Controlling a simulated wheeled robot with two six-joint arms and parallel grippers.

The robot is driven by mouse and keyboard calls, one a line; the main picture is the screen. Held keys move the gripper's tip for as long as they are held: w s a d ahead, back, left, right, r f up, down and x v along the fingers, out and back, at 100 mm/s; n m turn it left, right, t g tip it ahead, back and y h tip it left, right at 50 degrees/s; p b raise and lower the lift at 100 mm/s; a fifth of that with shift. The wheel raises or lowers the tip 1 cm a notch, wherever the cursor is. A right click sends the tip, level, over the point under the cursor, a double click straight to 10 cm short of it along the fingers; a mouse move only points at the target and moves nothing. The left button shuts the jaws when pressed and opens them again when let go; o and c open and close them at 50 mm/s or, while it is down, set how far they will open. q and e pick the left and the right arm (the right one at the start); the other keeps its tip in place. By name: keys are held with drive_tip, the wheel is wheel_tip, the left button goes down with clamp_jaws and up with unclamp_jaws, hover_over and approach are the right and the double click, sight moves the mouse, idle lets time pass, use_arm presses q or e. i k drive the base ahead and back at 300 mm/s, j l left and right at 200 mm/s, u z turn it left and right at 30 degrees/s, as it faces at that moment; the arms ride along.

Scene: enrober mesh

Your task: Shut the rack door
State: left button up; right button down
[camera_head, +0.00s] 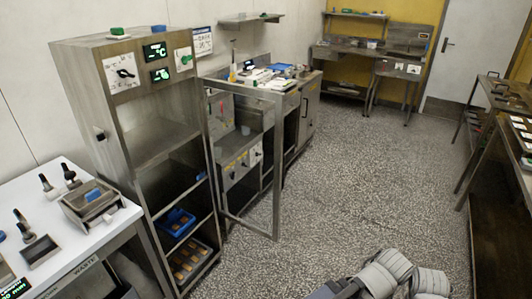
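The rack (125,100) is a tall steel cabinet at the left, with dials and green displays on its top panel. Its door (278,165) is a steel frame with a see-through middle. It stands wide open, swung out to the right of the rack from the rack's right front edge. The rack's front is uncovered, showing shelves with a blue tray (178,222) and a lower tray of brown pieces (190,262). Neither gripper shows. Only a grey and white part of my own arm is at the bottom edge, apart from the door.
A white table (55,225) with tools and a metal box stands left of the rack. A steel counter (310,88) with knobs stands behind the door. Benches line the right side. The speckled floor (350,170) is clear in the middle.

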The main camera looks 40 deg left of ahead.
sight(278, 98)
drive_tip(key=i, duration=3.35)
drive_tip(key=i+u, duration=0.1)
drive_tip(key=u, duration=3.65)
drive_tip(key=k+l+z, duration=0.1)
drive_tip(key=z, duration=0.4)
drive_tip(key=k+l+z, duration=0.2)
drive_tip(key=z, duration=0.25)
